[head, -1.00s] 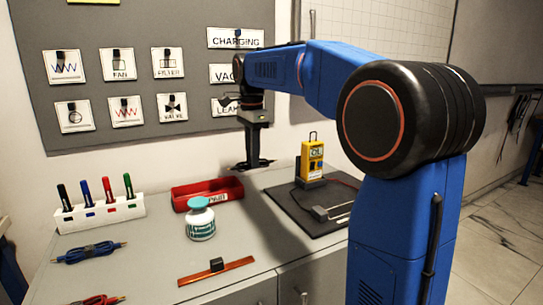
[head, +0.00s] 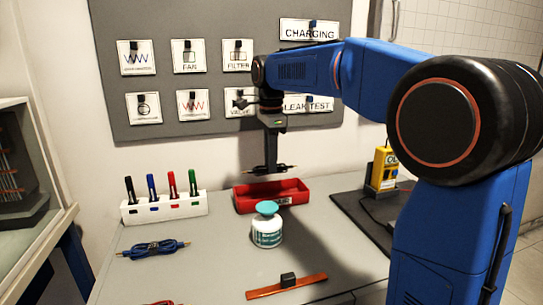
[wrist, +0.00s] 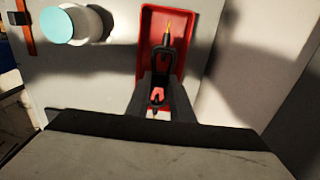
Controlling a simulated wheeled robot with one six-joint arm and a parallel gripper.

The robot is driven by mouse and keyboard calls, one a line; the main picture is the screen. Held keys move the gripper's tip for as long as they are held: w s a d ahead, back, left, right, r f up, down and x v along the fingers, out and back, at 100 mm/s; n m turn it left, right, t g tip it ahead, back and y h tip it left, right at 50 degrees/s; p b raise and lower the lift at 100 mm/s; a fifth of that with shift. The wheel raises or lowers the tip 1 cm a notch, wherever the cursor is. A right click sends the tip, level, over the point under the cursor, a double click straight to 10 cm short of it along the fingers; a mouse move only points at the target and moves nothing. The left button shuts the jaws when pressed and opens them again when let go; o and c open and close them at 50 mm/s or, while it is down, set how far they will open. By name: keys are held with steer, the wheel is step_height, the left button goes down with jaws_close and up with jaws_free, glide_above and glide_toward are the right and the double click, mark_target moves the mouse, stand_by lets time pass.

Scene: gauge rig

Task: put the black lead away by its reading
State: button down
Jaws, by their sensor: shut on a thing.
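My gripper (head: 270,168) points down above the red tray (head: 243,205) and is shut on a thin dark lead, the black lead (head: 287,167). The lead lies roughly level across the jaws, its ends sticking out on both sides, apart from the tray. In the wrist view the gripper (wrist: 157,92) has the lead's black body and gold tip (wrist: 168,32) over the red tray (wrist: 146,30); a pinkish-red part shows between the fingers.
A white and teal jar (head: 267,232) stands just in front of the tray. A pen rack (head: 165,208) is left of it. A blue cable (head: 152,249) and a copper-coloured strip (head: 290,287) lie on the bench. A labelled board (head: 215,60) hangs behind.

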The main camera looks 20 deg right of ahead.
steer(key=shift+f, duration=3.75)
steer(key=c, duration=1)
jaws_free()
steer(key=shift+r, duration=4)
